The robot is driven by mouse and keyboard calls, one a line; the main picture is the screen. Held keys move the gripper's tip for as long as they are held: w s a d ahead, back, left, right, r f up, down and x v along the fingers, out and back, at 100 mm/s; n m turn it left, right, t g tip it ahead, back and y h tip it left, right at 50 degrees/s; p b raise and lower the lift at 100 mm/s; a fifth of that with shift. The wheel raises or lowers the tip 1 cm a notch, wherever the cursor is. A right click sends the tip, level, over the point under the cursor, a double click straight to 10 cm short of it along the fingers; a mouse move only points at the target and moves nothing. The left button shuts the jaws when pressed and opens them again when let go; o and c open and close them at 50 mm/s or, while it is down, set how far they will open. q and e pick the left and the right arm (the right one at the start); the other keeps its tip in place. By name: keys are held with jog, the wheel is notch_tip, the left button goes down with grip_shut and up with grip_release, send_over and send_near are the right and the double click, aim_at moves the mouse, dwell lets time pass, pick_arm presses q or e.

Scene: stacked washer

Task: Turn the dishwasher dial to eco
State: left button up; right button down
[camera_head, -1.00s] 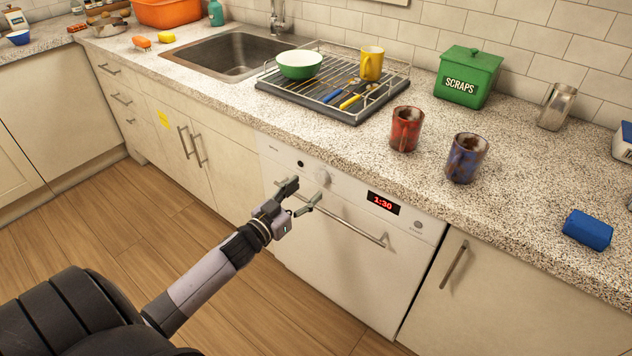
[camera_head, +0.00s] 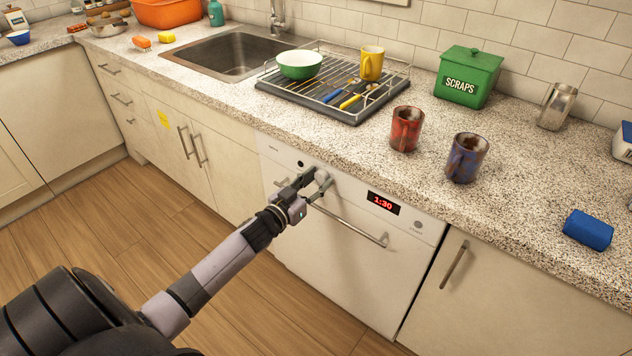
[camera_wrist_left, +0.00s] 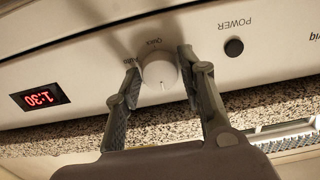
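The dishwasher (camera_head: 345,262) is a white front panel under the counter, with a handle bar. Its round white dial (camera_head: 322,177) shows large in the left wrist view (camera_wrist_left: 159,70), upside down. "Auto" and a partly readable word like "Quick" are printed beside it; I cannot make out "eco". A small mark on the dial points down in that view. My left gripper (camera_head: 316,186) is at the dial, its two fingers (camera_wrist_left: 158,76) open on either side of it. I cannot tell whether both fingers touch it. My right gripper is not in view.
A red display (camera_head: 383,203) reads 1:30 beside the dial. The black power button (camera_wrist_left: 234,47) is close to one finger. The handle bar (camera_head: 350,226) runs just below my gripper. The granite counter edge overhangs above, with red (camera_head: 406,129) and blue (camera_head: 466,158) mugs on it.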

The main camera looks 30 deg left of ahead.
pick_arm(q)
jog(key=c, duration=0.7)
jog(key=shift+m, duration=1.5)
jog(key=m, duration=0.2)
jog(key=shift+m+p, duration=0.3)
jog(key=shift+m, duration=0.1)
jog(key=m, duration=0.6)
jog(key=o, duration=1.2)
